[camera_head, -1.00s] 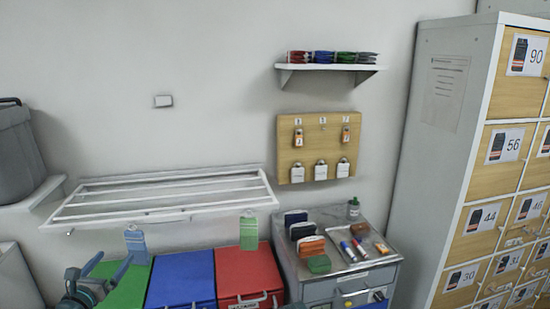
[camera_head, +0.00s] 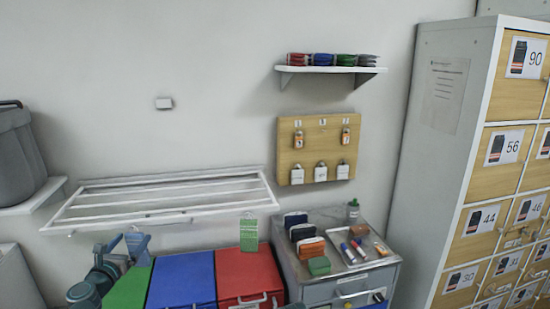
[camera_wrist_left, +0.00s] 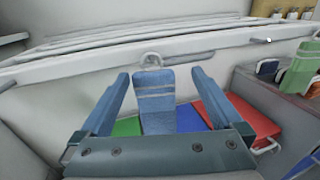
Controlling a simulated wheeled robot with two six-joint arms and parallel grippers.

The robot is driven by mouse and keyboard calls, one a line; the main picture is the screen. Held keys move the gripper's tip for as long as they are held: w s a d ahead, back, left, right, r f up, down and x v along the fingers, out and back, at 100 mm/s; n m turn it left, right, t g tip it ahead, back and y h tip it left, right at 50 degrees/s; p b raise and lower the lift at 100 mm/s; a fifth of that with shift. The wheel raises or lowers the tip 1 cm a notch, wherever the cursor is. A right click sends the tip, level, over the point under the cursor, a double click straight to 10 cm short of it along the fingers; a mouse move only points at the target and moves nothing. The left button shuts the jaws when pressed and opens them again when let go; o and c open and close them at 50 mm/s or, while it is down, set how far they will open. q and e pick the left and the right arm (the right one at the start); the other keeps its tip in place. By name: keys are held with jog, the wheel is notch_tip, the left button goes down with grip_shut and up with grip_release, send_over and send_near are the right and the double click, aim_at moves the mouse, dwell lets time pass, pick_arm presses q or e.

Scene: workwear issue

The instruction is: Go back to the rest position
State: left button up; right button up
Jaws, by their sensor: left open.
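My left gripper (camera_head: 121,254) is at the lower left of the head view, its fingers spread apart and empty. In the left wrist view the open fingers (camera_wrist_left: 160,92) stand on both sides of a blue striped hanging piece (camera_wrist_left: 154,98), which appears apart from them. This blue piece (camera_head: 138,247) hangs by a ring from the front bar of the white rail rack (camera_head: 165,217). A green hanging piece (camera_head: 248,234) is on the same rack farther right. My right gripper is not visible.
Green (camera_head: 128,288), blue (camera_head: 182,278) and red (camera_head: 246,272) lidded bins stand below the rack. A grey cabinet (camera_head: 335,290) with small items is to their right. A wooden key board (camera_head: 318,150) and lockers (camera_head: 480,190) are farther right; a grey bin (camera_head: 18,158) is at left.

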pick_arm(q)
jog(key=s, duration=0.2)
jog(key=s+d, duration=0.1)
jog(key=s, duration=0.2)
jog(key=shift+s+d+r, duration=0.15)
jog(key=shift+s+r, duration=0.05)
jog(key=shift+s, duration=0.1)
jog(key=shift+f, duration=0.1)
